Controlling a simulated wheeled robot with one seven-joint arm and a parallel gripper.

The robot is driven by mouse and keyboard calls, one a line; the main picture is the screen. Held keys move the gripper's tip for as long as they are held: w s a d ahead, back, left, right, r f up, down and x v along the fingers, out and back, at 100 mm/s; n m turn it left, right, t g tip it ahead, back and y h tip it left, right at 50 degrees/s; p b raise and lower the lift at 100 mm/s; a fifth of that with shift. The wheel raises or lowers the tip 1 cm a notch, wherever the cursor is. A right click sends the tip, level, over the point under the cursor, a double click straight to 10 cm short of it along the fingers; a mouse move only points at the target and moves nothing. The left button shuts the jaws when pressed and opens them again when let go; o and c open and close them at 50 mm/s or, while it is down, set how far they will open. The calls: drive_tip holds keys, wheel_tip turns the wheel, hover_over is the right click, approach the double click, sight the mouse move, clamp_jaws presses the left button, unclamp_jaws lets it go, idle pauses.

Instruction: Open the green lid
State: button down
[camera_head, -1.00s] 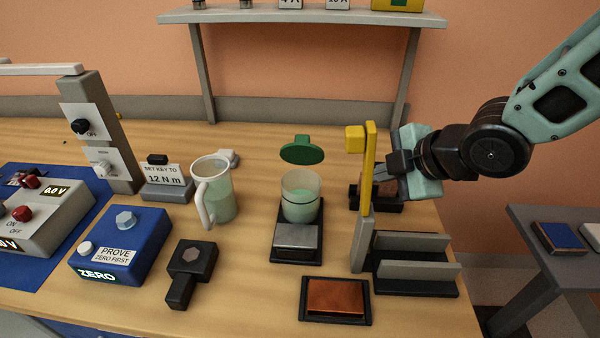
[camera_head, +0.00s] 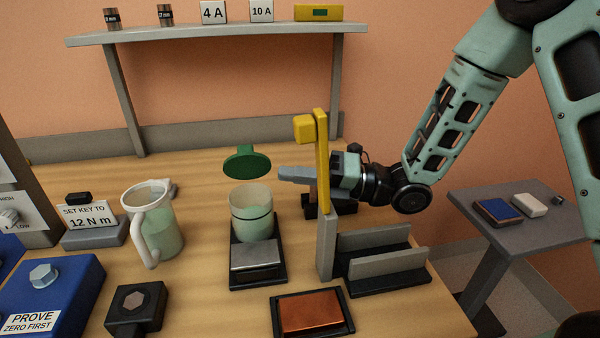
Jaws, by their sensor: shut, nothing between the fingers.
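The green lid (camera_head: 246,164) is a round disc with a short stub on top. It shows above and behind the rim of a clear cup (camera_head: 251,212) holding pale green contents, with a visible gap between lid and rim. The cup stands on a black base with a grey metal block (camera_head: 256,256) in front. My gripper (camera_head: 284,173) is shut and empty, reaching in from the right behind the yellow post. Its fingertips point left, close to the lid's right edge; I cannot tell whether they touch it.
The yellow post (camera_head: 321,160) with its side block stands just in front of my gripper. A grey slotted rack (camera_head: 385,262) and a copper plate (camera_head: 311,311) are nearer. A jug (camera_head: 158,225) stands left of the cup. A shelf (camera_head: 215,31) runs behind.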

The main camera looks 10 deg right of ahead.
sight(263, 159)
drive_tip(key=shift+p+x, duration=0.55)
drive_tip(key=shift+x, duration=2.55)
drive_tip(key=shift+w+r+m, duration=0.25)
drive_tip(key=shift+w+m, duration=0.05)
drive_tip(key=shift+m, duration=0.3)
drive_tip(key=shift+w+d+r+m+h, duration=0.1)
drive_tip(key=shift+w+r+m+h, duration=0.2)
drive_tip(key=shift+m, duration=0.3)
drive_tip(key=shift+w+r+m+h, duration=0.2)
drive_tip(key=shift+w+m, duration=0.15)
drive_tip(key=shift+m, duration=0.25)
drive_tip(key=shift+w+r+m+b, duration=0.1)
drive_tip(key=shift+w+m+b, duration=0.4)
drive_tip(key=shift+m, duration=0.4)
drive_tip(key=shift+w+b, duration=0.35)
drive_tip(key=shift+b, duration=0.05)
drive_tip(key=shift+w+r, duration=0.15)
